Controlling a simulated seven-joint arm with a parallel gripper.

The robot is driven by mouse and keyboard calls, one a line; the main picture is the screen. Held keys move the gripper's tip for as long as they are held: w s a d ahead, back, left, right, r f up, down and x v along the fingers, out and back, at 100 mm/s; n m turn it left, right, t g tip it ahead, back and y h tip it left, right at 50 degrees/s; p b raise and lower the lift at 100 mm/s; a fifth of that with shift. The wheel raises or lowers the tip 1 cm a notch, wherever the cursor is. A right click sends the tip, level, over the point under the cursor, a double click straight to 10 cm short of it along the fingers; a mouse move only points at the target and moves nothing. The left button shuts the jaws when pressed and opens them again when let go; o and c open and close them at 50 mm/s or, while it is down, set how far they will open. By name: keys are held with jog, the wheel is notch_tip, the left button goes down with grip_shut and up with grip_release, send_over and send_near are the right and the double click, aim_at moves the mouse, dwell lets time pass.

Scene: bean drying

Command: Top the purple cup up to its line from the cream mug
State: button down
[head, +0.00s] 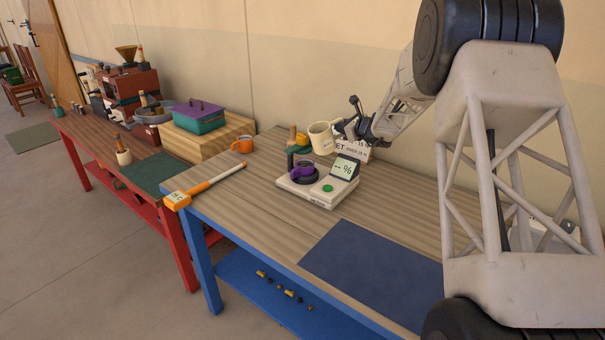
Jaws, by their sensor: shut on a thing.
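The cream mug (320,139) is in the head view, up behind the white meter, and looks roughly upright. My gripper (345,127) is shut on it at its right side, where the handle is. The purple cup (302,169) sits on the dark round seat of the white meter (318,194), below and to the left of the mug. The mug is apart from the cup. The contents of both vessels and the line on the cup are too small to make out.
The meter has a display reading "--%" (345,170) and a green button. Behind it are a green-and-wooden tool (298,145) and a lettered white sign (357,150). An orange mug (242,145) and a orange-ended probe (203,188) lie left. A blue mat (375,262) is bare.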

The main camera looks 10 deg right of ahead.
aim_at(340, 135)
jog(key=shift+f, duration=0.1)
jog(key=shift+a+f+m+y, duration=0.2)
jog(key=shift+f+m+y, duration=0.4)
jog(key=shift+f+m, duration=0.65)
jog(key=shift+f, duration=0.1)
jog(key=shift+a+f+t, duration=0.1)
jog(key=shift+f+t, duration=0.2)
jog(key=shift+f, duration=0.1)
jog(key=shift+s+r, duration=0.1)
jog(key=shift+s, duration=0.05)
jog(key=shift+s+r, duration=0.45)
jog(key=shift+s, duration=0.35)
jog(key=shift+s+r, duration=0.5)
jog(key=shift+s, duration=0.3)
jog(key=shift+s+r, duration=0.45)
jog(key=shift+s, duration=0.35)
jog(key=shift+w, duration=0.15)
jog(key=shift+w+f, duration=0.5)
jog(key=shift+w, duration=0.25)
jog(key=shift+w+f, duration=0.45)
jog(key=shift+w, duration=0.35)
jog(key=shift+w+f, duration=0.5)
jog(key=shift+w, duration=0.25)
